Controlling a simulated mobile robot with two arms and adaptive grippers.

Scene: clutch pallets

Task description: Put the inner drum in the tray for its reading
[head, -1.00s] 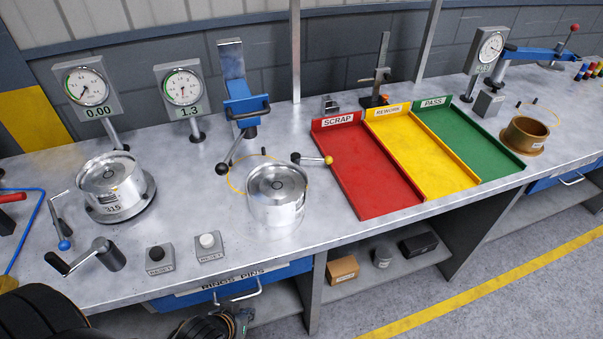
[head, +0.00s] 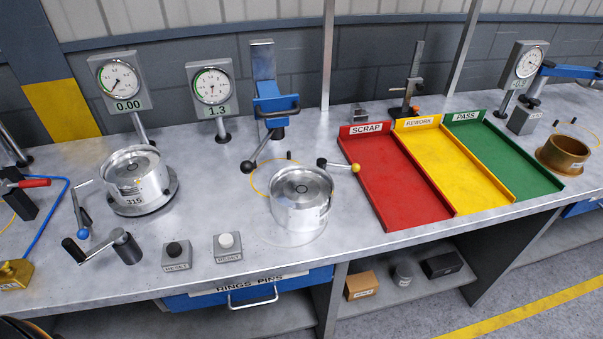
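Two silver drums show in the head view, and I cannot tell from the picture which is the inner drum. One drum (head: 138,185), marked 315, sits on a round dark base (head: 165,203) at the left, below a dial reading 0.00 (head: 120,82). The other drum (head: 300,210), with a small label on its side, stands upright at the middle near a yellow ring line. The trays are a red SCRAP tray (head: 405,190), a yellow REWORK tray (head: 460,175) and a green PASS tray (head: 515,160); all are empty. Neither gripper is in view.
A second dial reads 1.3 (head: 210,84). A crank (head: 120,245) and two RESET buttons (head: 228,245) line the front.

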